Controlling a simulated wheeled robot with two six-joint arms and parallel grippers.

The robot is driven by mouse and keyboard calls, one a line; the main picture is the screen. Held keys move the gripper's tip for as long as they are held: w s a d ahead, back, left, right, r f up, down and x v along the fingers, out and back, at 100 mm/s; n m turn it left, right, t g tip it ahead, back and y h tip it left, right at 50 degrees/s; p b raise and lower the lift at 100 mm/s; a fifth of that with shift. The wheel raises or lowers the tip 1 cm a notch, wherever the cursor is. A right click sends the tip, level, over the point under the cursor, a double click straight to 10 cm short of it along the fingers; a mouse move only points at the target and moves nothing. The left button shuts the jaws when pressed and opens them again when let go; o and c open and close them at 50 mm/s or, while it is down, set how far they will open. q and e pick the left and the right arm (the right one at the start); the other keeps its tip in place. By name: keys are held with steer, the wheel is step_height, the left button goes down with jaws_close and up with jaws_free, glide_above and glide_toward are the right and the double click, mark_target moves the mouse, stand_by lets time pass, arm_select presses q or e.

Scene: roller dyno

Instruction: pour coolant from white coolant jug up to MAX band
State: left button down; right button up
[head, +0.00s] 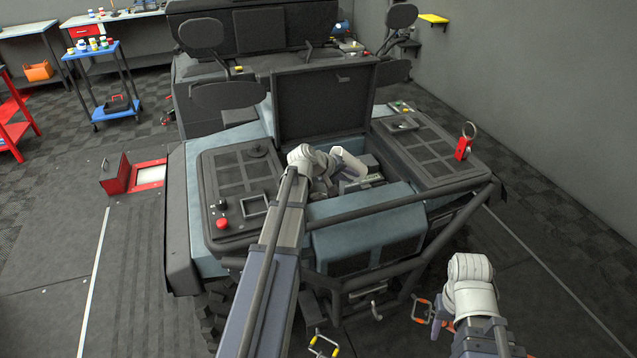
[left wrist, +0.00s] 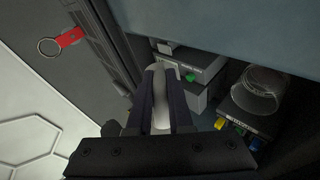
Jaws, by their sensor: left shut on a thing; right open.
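My left gripper (left wrist: 162,98) is shut on a pale, narrow, rounded piece that looks like part of the white coolant jug (left wrist: 161,84). Most of the jug is hidden by the fingers and cannot be made out. In the head view my left arm reaches over the open bay of the vehicle, and its gripper is mostly hidden by its own wrist. A clear round reservoir (left wrist: 258,88) stands in the bay to the right of the fingers; its MAX band and liquid level cannot be read.
The raised lid (head: 325,103) stands behind the bay. A tubular bar (head: 400,203) crosses its front. A red key tag (head: 464,147) rests on the right panel. Dark boxes (left wrist: 190,60) and coloured caps (left wrist: 221,123) crowd the bay.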

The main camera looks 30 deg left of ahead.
mark_target(359, 169)
arm_select(q)
steer(key=r+g+y+p, duration=0.1)
steer(key=p, duration=0.2)
steer(key=w+d+r+m+g+y+p, duration=0.1)
steer(key=g+y+p, duration=0.1)
steer(key=p, duration=0.2)
steer(key=shift+w+d+r, duration=0.1)
steer(key=shift+d+r, duration=0.05)
steer(key=shift+r, duration=0.2)
steer(key=shift+w+d+f+g+y+p, duration=0.1)
steer(key=shift+w+d+g+y+p, duration=0.1)
steer(key=shift+g+y, duration=0.25)
steer(key=shift+w+d+f+g+y+p, duration=0.15)
steer(key=shift+g+y, duration=0.2)
steer(key=shift+y, duration=0.2)
steer(key=shift+r+m+g+y+p, duration=0.3)
steer(key=shift+r+y+p, duration=0.1)
steer(key=shift+p, duration=0.15)
steer(key=shift+d+r+g+y, duration=0.1)
steer(key=shift+r+g+y, duration=0.05)
steer(key=shift+g+y, duration=0.2)
